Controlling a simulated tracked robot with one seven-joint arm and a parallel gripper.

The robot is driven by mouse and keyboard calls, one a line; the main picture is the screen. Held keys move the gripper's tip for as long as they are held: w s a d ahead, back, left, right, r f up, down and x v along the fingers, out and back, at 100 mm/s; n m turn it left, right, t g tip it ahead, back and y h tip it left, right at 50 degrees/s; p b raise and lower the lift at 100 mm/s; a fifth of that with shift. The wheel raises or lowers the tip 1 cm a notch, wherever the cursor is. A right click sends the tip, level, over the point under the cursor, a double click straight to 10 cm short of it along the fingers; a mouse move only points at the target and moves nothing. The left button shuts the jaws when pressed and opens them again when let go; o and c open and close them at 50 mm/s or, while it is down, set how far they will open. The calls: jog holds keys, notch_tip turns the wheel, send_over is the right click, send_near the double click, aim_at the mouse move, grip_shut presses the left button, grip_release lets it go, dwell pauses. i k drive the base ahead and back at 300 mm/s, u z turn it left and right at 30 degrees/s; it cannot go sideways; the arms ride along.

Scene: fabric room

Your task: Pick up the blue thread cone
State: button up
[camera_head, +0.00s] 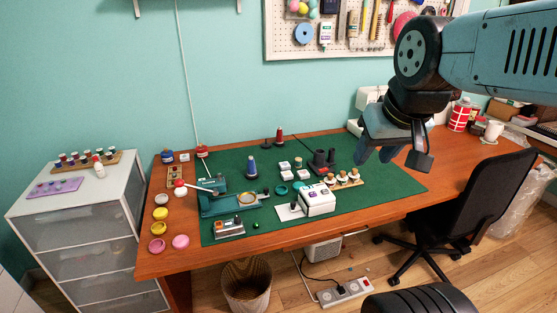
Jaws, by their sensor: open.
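The blue thread cone (252,167) stands upright on the green mat (226,163), left of the mat's middle and behind the teal machine. My gripper (393,159) hangs from the arm at the upper right, above the right part of the table. It is open and empty, with its fingers pointing down. It is well to the right of the blue cone and apart from it.
A teal machine (217,203) stands in front of the blue cone, and small white boxes (285,168) are to its right. A dark device (320,160) and a red cone (279,135) are nearby. Round colored tubs (180,241) line the left edge. The mat's right end is clear.

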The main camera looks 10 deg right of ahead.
aim_at(252, 166)
jog(key=z, duration=0.1)
jog(key=i, duration=0.15)
jog(key=z, duration=2.35)
jog(key=k, duration=1.65)
jog(key=u, duration=1.2)
jog(key=i, duration=0.75)
jog(key=z, duration=0.05)
